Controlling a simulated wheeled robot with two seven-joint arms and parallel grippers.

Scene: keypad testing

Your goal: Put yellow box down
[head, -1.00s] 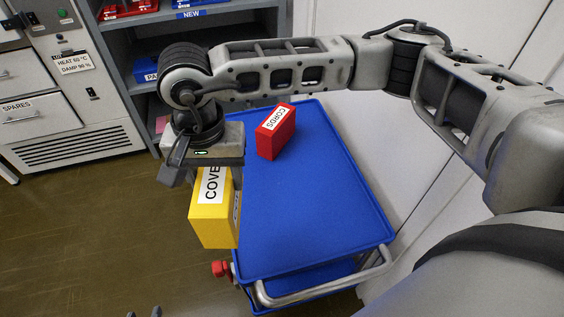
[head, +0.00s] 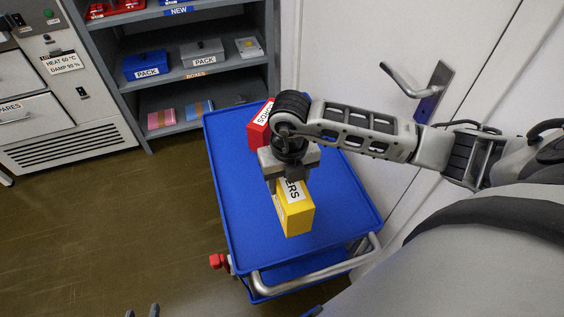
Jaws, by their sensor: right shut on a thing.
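My right gripper (head: 289,178) is shut on the yellow box (head: 296,217), gripping it from above. The box has a white label ending in "ERS" and hangs upright over the blue top of the trolley (head: 245,220). I cannot tell whether its bottom touches the tray. A red box (head: 258,133) labelled "CORDS" sits on the trolley behind my right gripper, partly hidden by it.
A grey shelf unit (head: 184,74) with blue and grey boxes stands behind the trolley. A white door with a metal handle (head: 418,85) is to the right. The trolley's front and left top areas are clear. A metal rail (head: 320,268) runs along its front.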

